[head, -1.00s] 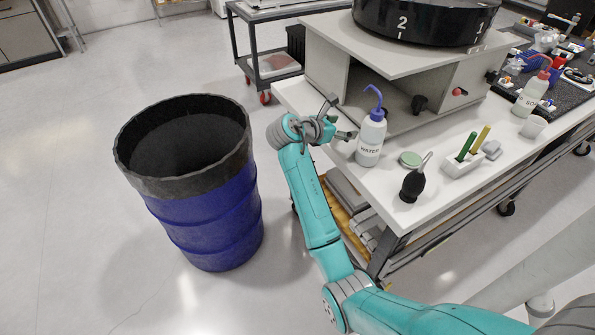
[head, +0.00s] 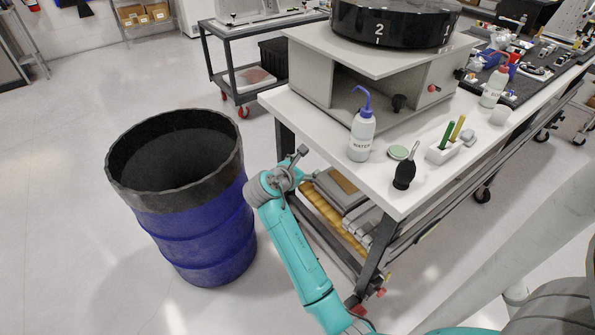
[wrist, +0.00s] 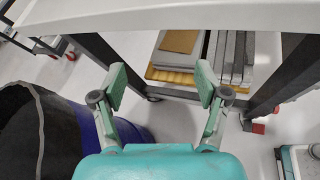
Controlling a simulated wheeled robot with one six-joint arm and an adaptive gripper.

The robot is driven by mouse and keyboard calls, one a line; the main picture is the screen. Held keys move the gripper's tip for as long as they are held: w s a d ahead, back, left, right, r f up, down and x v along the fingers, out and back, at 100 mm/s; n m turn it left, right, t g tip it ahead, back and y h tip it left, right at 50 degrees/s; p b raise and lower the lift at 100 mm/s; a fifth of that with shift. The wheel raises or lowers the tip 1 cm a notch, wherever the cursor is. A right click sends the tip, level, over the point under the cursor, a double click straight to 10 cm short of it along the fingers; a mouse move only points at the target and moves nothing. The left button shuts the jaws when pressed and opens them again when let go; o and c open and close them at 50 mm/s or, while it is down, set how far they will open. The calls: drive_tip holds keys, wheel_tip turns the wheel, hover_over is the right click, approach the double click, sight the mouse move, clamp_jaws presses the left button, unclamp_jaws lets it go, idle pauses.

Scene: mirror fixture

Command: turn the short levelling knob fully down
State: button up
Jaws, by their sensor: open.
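The fixture is a grey bench-top housing (head: 312,75) with a round black part (head: 390,22) on top, marked with white numerals. A small black knob (head: 399,102) shows in the housing's open front, with a red knob or button (head: 433,88) on the panel to its right. I cannot tell whether either is the short levelling knob. My gripper (head: 309,164) is open and empty, off the bench's front left edge and well away from the fixture. In the wrist view, its spread fingers (wrist: 161,84) have nothing between them, and the fixture is out of sight.
A water bottle (head: 361,130), a black blower (head: 405,168) and a pen holder (head: 443,150) stand on top. A blue drum (head: 195,235) is close to my gripper's left. A cart (head: 232,70) stands behind.

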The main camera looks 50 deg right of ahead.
drive_tip(key=shift+a+f, duration=0.15)
drive_tip(key=shift+a, duration=0.15)
